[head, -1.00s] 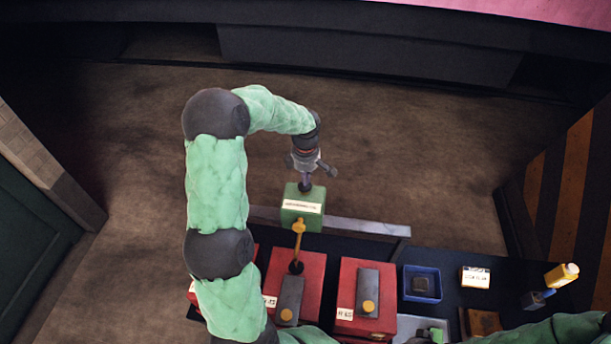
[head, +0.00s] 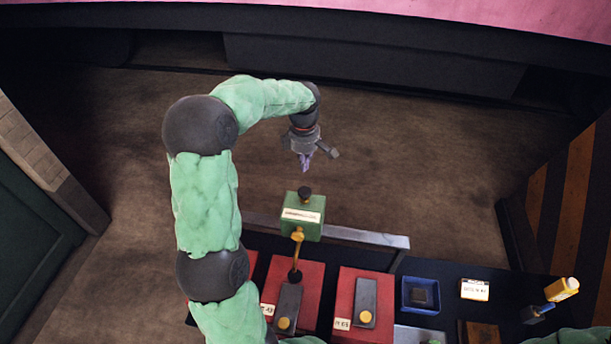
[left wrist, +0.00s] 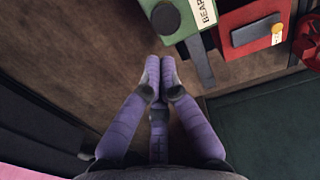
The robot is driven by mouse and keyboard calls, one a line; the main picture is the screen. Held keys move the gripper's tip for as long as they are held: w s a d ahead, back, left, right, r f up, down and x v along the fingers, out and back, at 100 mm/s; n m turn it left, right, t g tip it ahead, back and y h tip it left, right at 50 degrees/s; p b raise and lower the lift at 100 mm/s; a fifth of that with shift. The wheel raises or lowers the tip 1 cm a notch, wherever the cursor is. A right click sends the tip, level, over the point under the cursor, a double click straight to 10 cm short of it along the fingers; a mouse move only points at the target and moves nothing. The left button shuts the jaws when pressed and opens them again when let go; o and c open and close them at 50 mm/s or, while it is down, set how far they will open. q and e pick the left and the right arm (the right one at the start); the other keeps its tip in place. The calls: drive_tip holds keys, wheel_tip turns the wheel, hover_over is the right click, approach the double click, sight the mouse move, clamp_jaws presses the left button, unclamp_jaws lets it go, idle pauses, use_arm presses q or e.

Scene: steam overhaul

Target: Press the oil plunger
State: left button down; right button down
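The oil plunger (head: 304,193) is a dark round knob on top of a green box (head: 303,228) with a white label. A yellow spout-like piece (head: 297,250) stands at the box's near side. My left gripper (head: 305,165) hangs above and beyond the plunger, clear of it and empty. In the left wrist view its purple fingertips (left wrist: 160,72) are together, with the plunger knob (left wrist: 165,18) and green box (left wrist: 186,12) ahead at the top. My right gripper is not in view.
Red boxes (head: 343,306) with grey levers and yellow knobs stand nearest the green box. A grey rail (head: 370,238) runs along the bench's far edge. Open floor lies beyond.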

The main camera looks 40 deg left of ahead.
use_arm(q)
drive_tip(key=r, duration=0.2)
drive_tip(key=shift+d+r, duration=0.2)
drive_tip(key=shift+r, duration=0.15)
idle(0.5)
